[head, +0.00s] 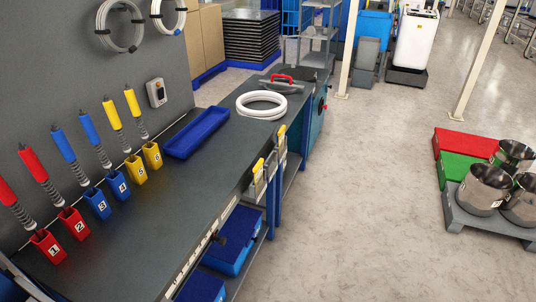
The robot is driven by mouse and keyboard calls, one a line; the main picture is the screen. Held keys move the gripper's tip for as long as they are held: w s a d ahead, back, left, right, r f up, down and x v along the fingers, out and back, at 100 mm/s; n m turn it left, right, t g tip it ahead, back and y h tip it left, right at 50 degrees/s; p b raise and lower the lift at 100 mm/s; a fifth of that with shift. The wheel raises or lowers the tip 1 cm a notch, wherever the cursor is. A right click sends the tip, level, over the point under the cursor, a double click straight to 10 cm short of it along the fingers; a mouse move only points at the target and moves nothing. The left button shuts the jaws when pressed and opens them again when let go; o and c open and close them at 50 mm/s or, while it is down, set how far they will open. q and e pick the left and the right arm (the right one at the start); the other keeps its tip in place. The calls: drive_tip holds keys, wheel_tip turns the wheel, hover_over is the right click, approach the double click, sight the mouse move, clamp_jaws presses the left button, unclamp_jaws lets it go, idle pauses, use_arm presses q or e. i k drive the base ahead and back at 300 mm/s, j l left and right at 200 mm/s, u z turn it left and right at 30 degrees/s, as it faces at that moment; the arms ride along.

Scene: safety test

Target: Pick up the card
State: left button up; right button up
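I cannot make out a card anywhere in the head view. A dark grey workbench (150,215) fills the left side. Numbered holders in red (73,223), blue (97,203) and yellow (152,155) stand along its back, with coloured-handled tools leaning in them. A blue tray (196,132) lies farther along the bench and looks empty. A small grey box (156,92) is fixed to the back panel. Neither of my grippers can be made out in this view.
White coiled hose (261,105) and a red-handled tool (280,84) lie at the bench's far end. Blue bins (232,240) sit under its front edge. A grey pallet (470,222) with metal pots (484,189) stands at right. The floor (370,200) between is clear.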

sight(258, 169)
drive_tip(key=i+l, duration=0.25)
drive_tip(key=i, duration=0.25)
drive_tip(key=i+l, duration=0.25)
drive_tip(key=i, duration=0.2)
drive_tip(key=u, duration=0.05)
